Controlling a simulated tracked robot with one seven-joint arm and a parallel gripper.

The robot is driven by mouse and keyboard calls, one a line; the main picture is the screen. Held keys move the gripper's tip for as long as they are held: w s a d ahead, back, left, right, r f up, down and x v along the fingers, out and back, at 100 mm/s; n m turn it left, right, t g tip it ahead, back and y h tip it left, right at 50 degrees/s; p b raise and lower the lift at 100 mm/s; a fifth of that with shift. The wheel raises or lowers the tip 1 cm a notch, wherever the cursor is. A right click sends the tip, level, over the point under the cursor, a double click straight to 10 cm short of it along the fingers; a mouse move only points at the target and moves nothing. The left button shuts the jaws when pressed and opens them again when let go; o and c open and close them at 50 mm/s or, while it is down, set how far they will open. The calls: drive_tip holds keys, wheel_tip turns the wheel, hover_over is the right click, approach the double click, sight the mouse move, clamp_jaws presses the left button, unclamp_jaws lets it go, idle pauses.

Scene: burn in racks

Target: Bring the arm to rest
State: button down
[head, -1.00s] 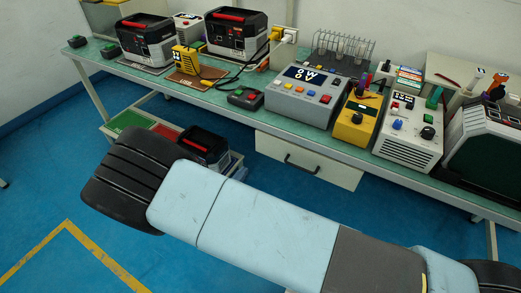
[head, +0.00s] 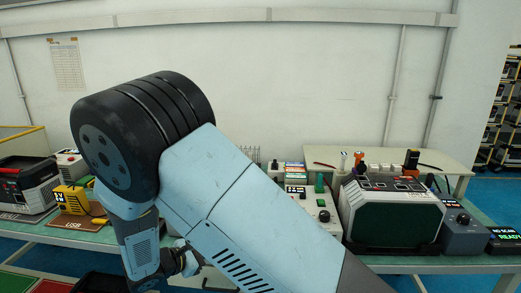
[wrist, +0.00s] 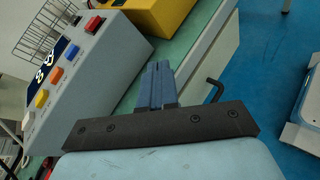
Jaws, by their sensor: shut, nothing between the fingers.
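My gripper (wrist: 155,84) shows in the wrist view with its two blue fingers together and nothing between them. It is over the front edge of the green bench top (wrist: 180,58), beside a grey box with coloured buttons (wrist: 92,72). In the head view my arm rises large in front of the bench, bends at a black-banded joint and hangs down at the left. The fingers cannot be made out there.
A yellow box (wrist: 165,14) and a drawer handle (wrist: 214,88) are near the fingers. In the head view, a dark-fronted machine (head: 395,222) and a blue-grey box (head: 463,232) stand at the right. Blue floor (wrist: 262,70) is open beyond the bench edge.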

drive_tip(key=d+r+m+g+y, duration=0.2)
drive_tip(key=d+r+m+g, duration=0.3)
drive_tip(key=d+r, duration=0.55)
drive_tip(key=d+r+m+g+y, duration=0.1)
drive_tip(key=d+r+m+g, duration=0.2)
drive_tip(key=d+r+m, duration=0.7)
drive_tip(key=s+d+r+m+t+y, duration=0.1)
drive_tip(key=s+d+r+m+y, duration=0.2)
drive_tip(key=s+d, duration=0.5)
drive_tip(key=s+d+r+m+t+y, duration=0.2)
drive_tip(key=s+d+r+m+y, duration=0.1)
drive_tip(key=s+d+r+m, duration=0.2)
drive_tip(key=s+d+r, duration=0.2)
drive_tip(key=s+d, duration=0.2)
drive_tip(key=d, duration=0.1)
drive_tip(key=shift+s+r, duration=0.15)
drive_tip(key=shift+s, duration=0.1)
